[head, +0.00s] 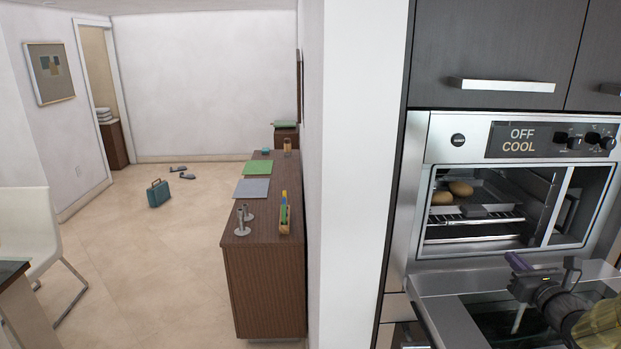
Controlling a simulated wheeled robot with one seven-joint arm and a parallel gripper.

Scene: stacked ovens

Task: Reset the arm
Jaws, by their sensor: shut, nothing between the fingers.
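My gripper (524,287) is at the lower right, in front of the upper oven and over its lowered door. It is shut and empty, and my arm reaches in from the right edge. The oven (440,158) has its door (447,322) folded down, and its display reads OFF COOL. Inside, a metal tray (487,210) and two brown, rounded food items (460,188) sit on a rack. My gripper is outside the oven cavity. The arm hides part of the door.
Dark cabinets (490,40) are above the oven. A white wall end (362,170) stands left of it. A wooden sideboard (265,290) holds mats and small items. A white chair (30,235) is at far left. A teal case (158,193) lies on the otherwise mostly open floor.

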